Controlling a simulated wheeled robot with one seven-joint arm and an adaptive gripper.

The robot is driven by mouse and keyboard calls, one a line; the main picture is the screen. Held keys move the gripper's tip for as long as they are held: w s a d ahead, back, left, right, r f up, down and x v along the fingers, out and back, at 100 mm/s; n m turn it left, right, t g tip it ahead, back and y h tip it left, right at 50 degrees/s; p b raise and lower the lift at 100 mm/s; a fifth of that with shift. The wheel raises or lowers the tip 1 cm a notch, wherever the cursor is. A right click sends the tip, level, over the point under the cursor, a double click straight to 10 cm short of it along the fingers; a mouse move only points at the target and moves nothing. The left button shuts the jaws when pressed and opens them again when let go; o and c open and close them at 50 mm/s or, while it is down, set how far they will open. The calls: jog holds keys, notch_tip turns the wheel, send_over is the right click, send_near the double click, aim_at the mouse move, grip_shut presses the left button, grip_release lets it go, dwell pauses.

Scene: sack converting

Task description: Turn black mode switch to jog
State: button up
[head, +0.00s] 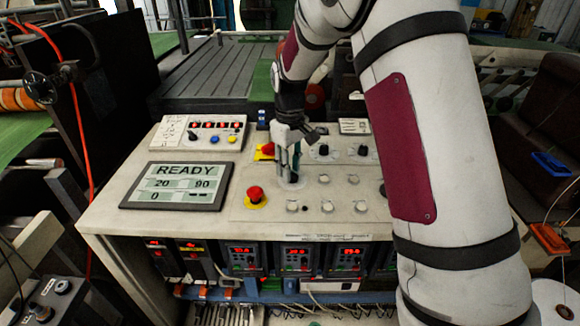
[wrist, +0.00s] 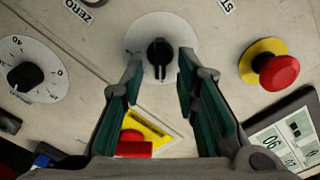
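A black switch knob (wrist: 160,53) on a pale round plate (wrist: 143,38) lies between the fingertips in the wrist view. Its bar runs roughly up and down in that picture. My gripper (wrist: 160,68) is open, with one finger on each side of the knob and a visible gap on both sides. In the head view my gripper (head: 293,165) points down at the panel, and a dark knob (head: 293,178) shows at its tips. No jog label is readable. Labels reading "ZERO" (wrist: 92,3) and partly "ST" (wrist: 228,6) are near the plate.
A red mushroom button (head: 256,194) with a yellow collar stands left of my gripper. A READY display (head: 178,185) lies farther left. A black dial (wrist: 26,76) with a numbered scale is beside the switch.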

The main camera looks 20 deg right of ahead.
jog(key=shift+f, duration=0.3)
grip_shut()
jog(key=shift+m, duration=0.4)
jog(key=m, duration=0.3)
jog(key=shift+d, duration=0.15)
jog(key=shift+d+m, duration=0.2)
jog(key=shift+m, duration=2.3)
